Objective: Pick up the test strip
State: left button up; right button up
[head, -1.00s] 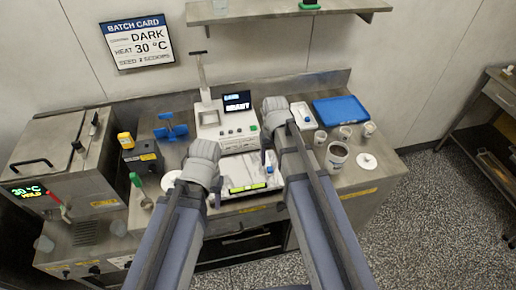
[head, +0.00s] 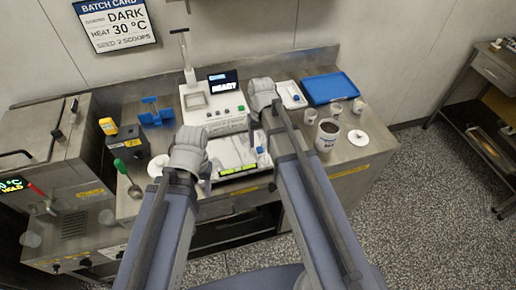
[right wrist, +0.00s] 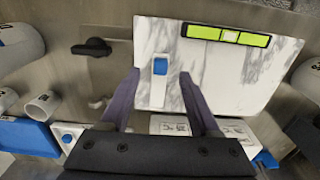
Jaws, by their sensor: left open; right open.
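A slim white strip with a blue block on it, which looks like the test strip (right wrist: 160,90), lies on the marble slab (right wrist: 215,75) in the right wrist view. My right gripper (right wrist: 160,74) is open, with one finger on each side of the strip and apart from it. In the head view the strip's blue block (head: 261,150) shows small, beside my right arm. My right gripper (head: 256,112) is above the bench there; its fingertips are hard to make out. My left gripper (head: 204,182) hangs near the slab's left front side, empty.
A yellow-green level (head: 238,170) lies on the slab's front edge. A white machine (head: 213,105) stands behind. A white tray (head: 291,94), a blue tray (head: 328,87), white cups and a dark-filled tub (head: 328,134) stand right. A blue stand (head: 155,113) is left.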

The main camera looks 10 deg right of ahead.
aim_at(260, 149)
jog(key=f+b, duration=0.1)
jog(key=f, duration=0.1)
jog(key=f+b, duration=0.2)
jog(key=shift+w+a+f, duration=0.1)
jog(key=shift+w+f, duration=0.05)
jog(key=shift+w, duration=0.05)
grip_shut()
dwell(0.3)
